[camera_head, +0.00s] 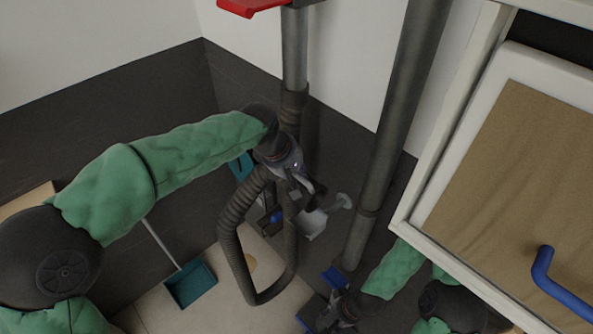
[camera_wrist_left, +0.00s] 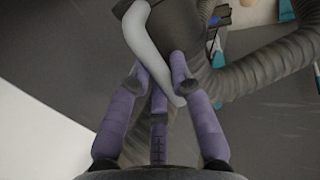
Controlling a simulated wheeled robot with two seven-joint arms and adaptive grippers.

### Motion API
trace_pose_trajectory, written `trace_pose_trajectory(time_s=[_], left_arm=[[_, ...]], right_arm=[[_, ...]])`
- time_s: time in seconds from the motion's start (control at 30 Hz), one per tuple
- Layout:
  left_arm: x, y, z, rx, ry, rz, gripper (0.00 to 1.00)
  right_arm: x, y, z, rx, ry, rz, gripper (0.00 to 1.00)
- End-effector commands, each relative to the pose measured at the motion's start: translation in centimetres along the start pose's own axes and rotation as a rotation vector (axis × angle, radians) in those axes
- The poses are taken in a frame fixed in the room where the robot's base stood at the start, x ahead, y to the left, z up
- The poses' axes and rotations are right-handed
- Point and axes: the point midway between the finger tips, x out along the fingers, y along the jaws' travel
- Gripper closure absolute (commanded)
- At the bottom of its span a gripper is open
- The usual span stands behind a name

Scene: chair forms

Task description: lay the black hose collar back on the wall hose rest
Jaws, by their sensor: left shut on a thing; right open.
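My left gripper (camera_head: 303,187) reaches in from the left and is shut near the top of the hanging hose loop. In the left wrist view its fingers (camera_wrist_left: 159,70) close at the dark hose collar (camera_wrist_left: 190,28), which is partly hidden by a pale grey curved piece running between the fingers. The pale grey wall hose rest (camera_head: 316,222) shows just below and right of the left gripper in the head view. Whether the collar touches it is unclear. My right gripper (camera_head: 340,308) is low at the bottom of the head view, open, partly cut off.
The ribbed hose (camera_head: 232,232) loops down below the left gripper. Grey vertical pipes (camera_head: 395,110) stand by the dark wall. A white-framed panel with a blue handle (camera_head: 560,280) fills the right. A teal dustpan (camera_head: 190,285) is on the floor at lower left.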

Motion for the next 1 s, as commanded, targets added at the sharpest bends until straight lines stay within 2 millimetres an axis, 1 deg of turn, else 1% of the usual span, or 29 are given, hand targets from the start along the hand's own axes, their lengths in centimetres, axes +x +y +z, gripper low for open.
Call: trace_pose_trajectory(time_s=[0.03, 0.1, 1.0], left_arm=[[0.6, -0.3, 0.0, 0.0, 0.001, 0.001, 1.0], [1.1, -0.5, 0.0, 0.0, 0.001, 0.001, 1.0], [8.0, -3.8, 0.0, 0.001, 0.001, 0.001, 1.0]], right_arm=[[0.5, 0.2, 0.0, 0.0, 0.0, 0.0, 0.55], [0.9, 0.3, 0.0, 0.0, 0.0, 0.0, 0.55], [5.9, 2.1, -0.2, 0.0, 0.001, 0.0, 0.55]])
